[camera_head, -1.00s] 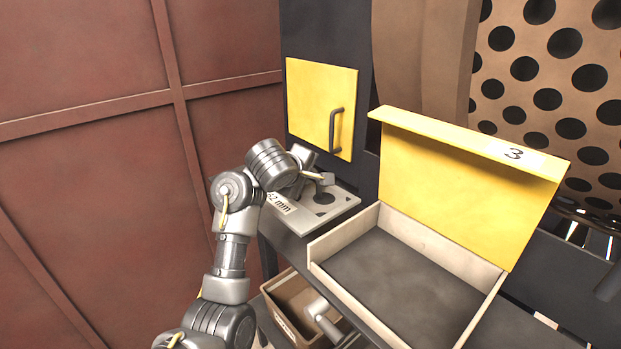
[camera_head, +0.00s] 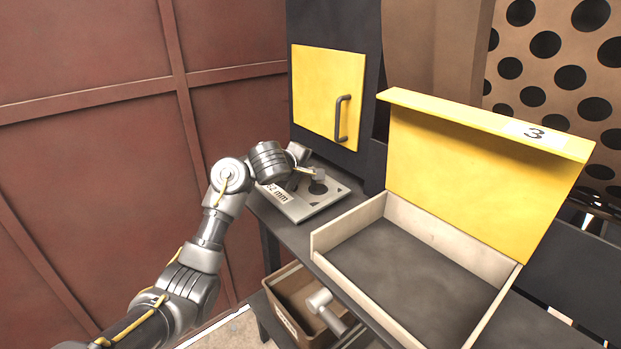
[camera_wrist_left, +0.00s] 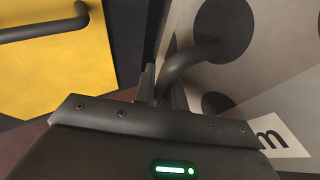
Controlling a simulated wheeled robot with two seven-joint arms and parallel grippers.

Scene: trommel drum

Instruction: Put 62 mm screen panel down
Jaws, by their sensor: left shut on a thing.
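The 62 mm screen panel (camera_head: 317,203) is a pale grey plate with dark round holes and a label ending in "2 mm". In the head view it lies flat, or nearly so, over the left end of the dark bench; whether it touches the bench I cannot tell. My left gripper (camera_head: 306,176) is above the panel, and its fingers are partly hidden by the wrist. In the left wrist view the gripper (camera_wrist_left: 160,88) is shut on the panel's dark curved handle (camera_wrist_left: 188,62), with the panel (camera_wrist_left: 270,50) behind it. My right gripper is not in view.
A yellow door (camera_head: 327,92) with a dark handle stands behind the panel. To the right is an open tray (camera_head: 340,248) with a raised yellow lid (camera_head: 475,165) marked 3. A brown bin (camera_head: 285,308) sits below the bench. A reddish wall is at left.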

